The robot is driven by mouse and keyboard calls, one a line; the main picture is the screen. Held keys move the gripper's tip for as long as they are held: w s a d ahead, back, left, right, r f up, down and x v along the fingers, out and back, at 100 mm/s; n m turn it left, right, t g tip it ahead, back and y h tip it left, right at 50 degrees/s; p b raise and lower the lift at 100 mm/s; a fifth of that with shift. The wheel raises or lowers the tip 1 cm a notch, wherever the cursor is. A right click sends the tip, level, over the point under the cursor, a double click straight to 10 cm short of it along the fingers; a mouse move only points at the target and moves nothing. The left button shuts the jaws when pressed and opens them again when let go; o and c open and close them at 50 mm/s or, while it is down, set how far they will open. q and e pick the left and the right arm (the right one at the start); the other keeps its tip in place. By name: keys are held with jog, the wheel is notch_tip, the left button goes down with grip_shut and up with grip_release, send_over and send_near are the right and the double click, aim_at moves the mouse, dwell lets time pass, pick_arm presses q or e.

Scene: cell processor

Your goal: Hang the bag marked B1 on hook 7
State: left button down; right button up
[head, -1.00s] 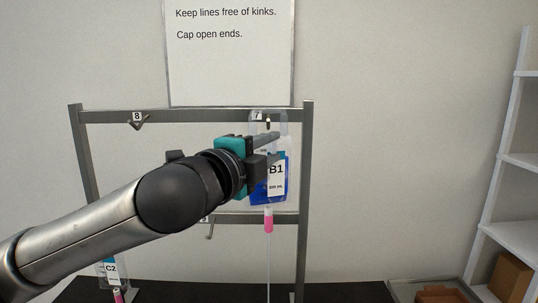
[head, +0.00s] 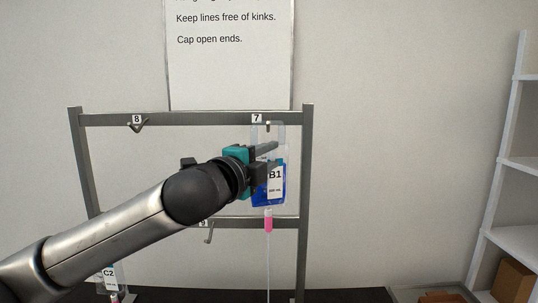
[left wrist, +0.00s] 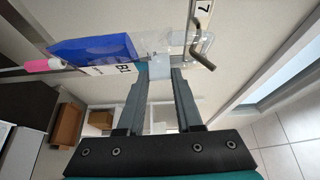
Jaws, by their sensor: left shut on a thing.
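The bag marked B1 (head: 276,192) is clear at the top, with blue liquid, a white label and a pink-ended line below. My left gripper (head: 273,154) is shut on its clear upper part and holds it upright just in front of the rack. The bag's top overlaps hook 7 (head: 268,127) in the head view. In the left wrist view, the bag (left wrist: 95,48) extends left from my left gripper (left wrist: 160,75), and the bent metal hook 7 (left wrist: 202,50) is close to its clear top edge. I cannot tell whether the hook passes through the bag's hole. My right gripper is out of view.
The grey rack (head: 306,180) also bears hook 8 (head: 138,124) and a lower hook (head: 209,235), both empty. A bag marked C2 (head: 108,275) is low at the left. White shelves (head: 512,240) with brown boxes stand at the right.

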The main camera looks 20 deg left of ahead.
pick_arm(q)
jog(key=shift+f, duration=0.2)
dwell(0.7)
grip_release()
dwell(0.5)
jog(key=shift+v, duration=3.55)
jog(key=shift+f, duration=0.1)
